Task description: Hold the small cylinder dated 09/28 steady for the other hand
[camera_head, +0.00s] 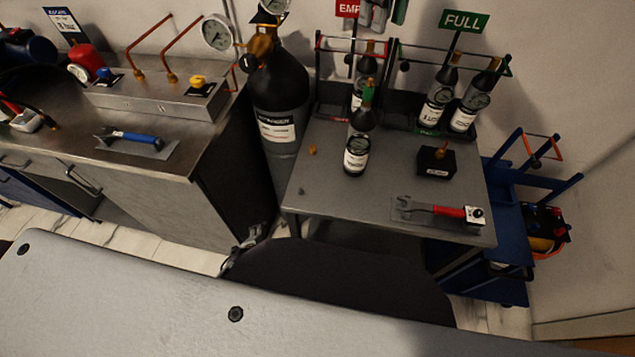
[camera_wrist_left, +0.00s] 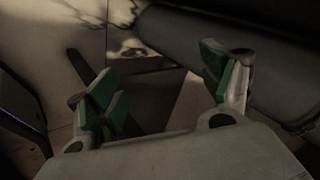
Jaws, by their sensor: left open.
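Several small dark cylinders with white labels are in the head view; no date is readable. One small cylinder with a green top (camera_head: 358,146) stands upright on the grey table (camera_head: 330,195). Another (camera_head: 357,98) is behind it in the rack with the red sign, partly hidden. Two more, a left one (camera_head: 438,98) and a right one (camera_head: 471,103), lean in the rack under the green FULL sign (camera_head: 463,20). My left gripper (camera_wrist_left: 165,85) is open and empty, its green pads apart. In the head view, part of it (camera_head: 246,243) shows low, left of the table's front edge.
A tall black gas cylinder (camera_head: 279,95) stands between the steel bench (camera_head: 190,135) and the table. A red-handled wrench (camera_head: 440,210) and a black block (camera_head: 436,161) lie on the table. A blue cart (camera_head: 510,210) is at right. The table's front left is mostly clear.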

